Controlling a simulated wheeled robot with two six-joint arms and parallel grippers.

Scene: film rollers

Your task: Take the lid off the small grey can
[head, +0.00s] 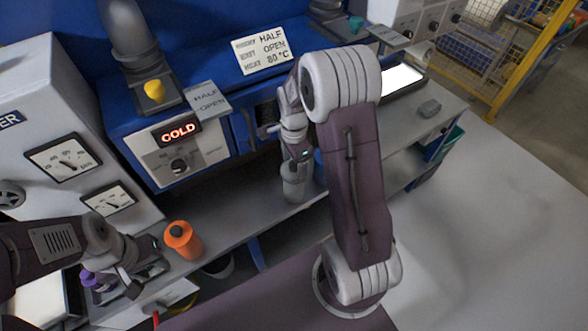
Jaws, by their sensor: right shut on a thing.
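The small grey can (293,189) stands upright on the grey bench, below the blue cabinet. My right gripper (297,163) points down at the top of the can and is shut on its lid. The fingers cover most of the lid, and I cannot see a gap between lid and can. My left gripper (136,282) is low at the left, beside an orange can (184,242); its fingertips are too unclear to tell whether they are open or shut.
A purple item (90,280) is near my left gripper. A blue object (319,165) shows partly behind my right arm. A dial box with a lit "COLD" sign (180,131) stands behind the bench (250,222). The bench between the orange and grey cans is clear.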

